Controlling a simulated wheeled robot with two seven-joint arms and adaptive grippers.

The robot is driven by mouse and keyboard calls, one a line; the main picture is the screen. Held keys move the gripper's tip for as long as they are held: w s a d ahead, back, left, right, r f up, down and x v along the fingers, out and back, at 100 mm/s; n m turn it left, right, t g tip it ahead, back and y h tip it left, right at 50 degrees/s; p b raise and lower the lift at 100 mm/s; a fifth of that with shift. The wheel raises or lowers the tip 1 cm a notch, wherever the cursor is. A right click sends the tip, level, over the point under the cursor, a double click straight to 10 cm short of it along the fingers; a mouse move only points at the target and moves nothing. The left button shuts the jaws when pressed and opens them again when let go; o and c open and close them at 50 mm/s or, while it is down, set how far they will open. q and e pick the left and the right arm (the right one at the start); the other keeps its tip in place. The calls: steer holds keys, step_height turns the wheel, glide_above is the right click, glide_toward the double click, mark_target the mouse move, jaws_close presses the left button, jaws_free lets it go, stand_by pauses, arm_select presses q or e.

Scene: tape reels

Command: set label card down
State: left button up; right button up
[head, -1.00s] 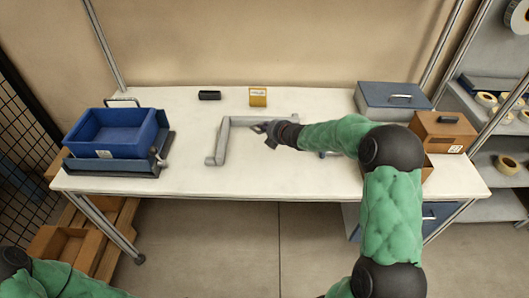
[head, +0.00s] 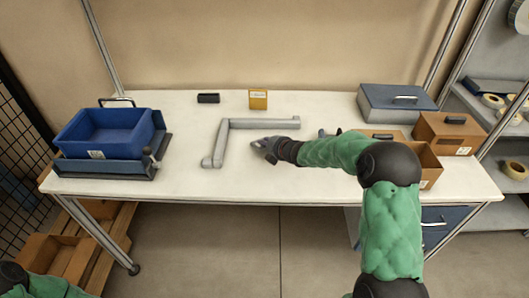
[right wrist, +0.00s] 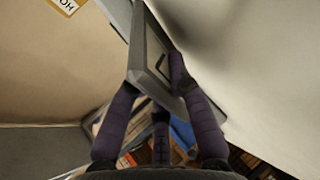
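My right gripper (head: 266,146) is over the white table (head: 240,180), inside the corner of a grey L-shaped bar (head: 222,140) and just in front of its long arm. In the right wrist view its dark purple fingers (right wrist: 155,84) close on both sides of a thin grey plate with a dark angular mark, which I take for the label card (right wrist: 150,55). The card looks tilted. In the head view the card is too small to make out clearly, and I cannot tell whether it touches the table. My left gripper is out of view; only part of that arm shows at lower left.
A blue bin (head: 105,133) stands at the left. A black block (head: 208,98) and a yellow box (head: 258,99) stand at the back. A grey-blue case (head: 392,103) and brown boxes (head: 445,132) are at the right. The table's front middle is clear.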

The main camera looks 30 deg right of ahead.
steer(key=shift+o, duration=1)
steer(key=shift+p+v, duration=1.25)
steer(key=shift+v, duration=2.25)
steer(key=shift+s+r, duration=0.25)
steer(key=shift+s, duration=0.25)
step_height(320, 180, up, 7)
steer(key=s+p, duration=0.2)
steer(key=p, duration=0.4)
steer(key=shift+s+r+p, duration=0.15)
steer(key=shift+s+p, duration=0.15)
